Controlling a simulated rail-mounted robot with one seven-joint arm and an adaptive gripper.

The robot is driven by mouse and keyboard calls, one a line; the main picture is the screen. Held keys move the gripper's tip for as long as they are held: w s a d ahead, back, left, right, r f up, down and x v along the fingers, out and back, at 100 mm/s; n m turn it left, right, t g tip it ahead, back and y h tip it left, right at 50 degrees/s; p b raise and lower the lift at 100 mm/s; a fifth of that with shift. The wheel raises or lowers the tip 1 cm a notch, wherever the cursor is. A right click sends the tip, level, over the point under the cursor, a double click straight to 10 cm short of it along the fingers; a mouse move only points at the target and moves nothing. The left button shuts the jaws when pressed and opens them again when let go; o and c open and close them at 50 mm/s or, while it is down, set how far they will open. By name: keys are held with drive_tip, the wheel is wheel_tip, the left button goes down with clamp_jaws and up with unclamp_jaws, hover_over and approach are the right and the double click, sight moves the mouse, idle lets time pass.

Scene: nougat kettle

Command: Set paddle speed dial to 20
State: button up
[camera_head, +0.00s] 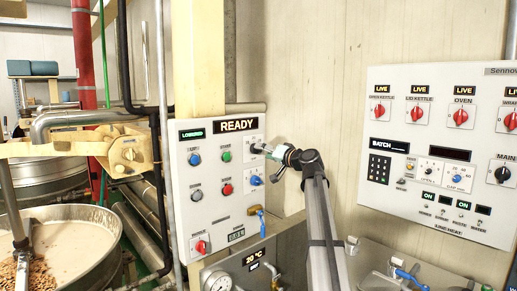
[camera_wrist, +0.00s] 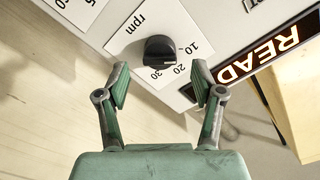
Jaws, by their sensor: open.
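The paddle speed dial is a black round knob (camera_wrist: 158,50) on a white plate (camera_wrist: 128,32) marked "rpm", with 10, 20 and 30 printed around it.
The panel also carries blue, green and red buttons, a second blue knob (camera_head: 256,180) below my gripper and a red switch (camera_head: 201,246). A kettle (camera_head: 70,245) stands at left. Another panel (camera_head: 440,225) with red knobs hangs at right, with bare wall between.

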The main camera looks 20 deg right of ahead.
drive_tip(key=shift+p+x, duration=0.3)
drive_tip(key=shift+x, duration=1.7)
drive_tip(key=c, duration=1.1)
